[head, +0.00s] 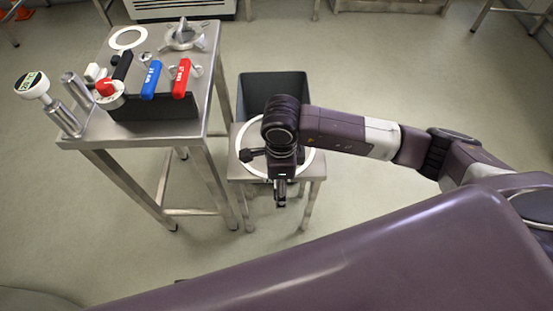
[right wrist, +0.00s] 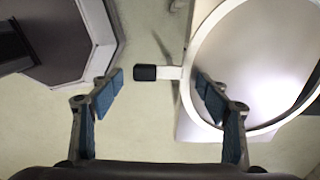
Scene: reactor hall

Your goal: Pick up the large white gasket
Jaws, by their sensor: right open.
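The large white gasket (head: 239,140) is a big flat ring lying on a low metal table (head: 308,172), partly hidden in the head view by my right arm. In the right wrist view the ring is at the right, and its white tab (right wrist: 172,72) points left and ends in a black grip (right wrist: 145,72). My left gripper is not in view.
A dark grey bin (head: 272,88) stands behind the low table. Floor to the right is clear.

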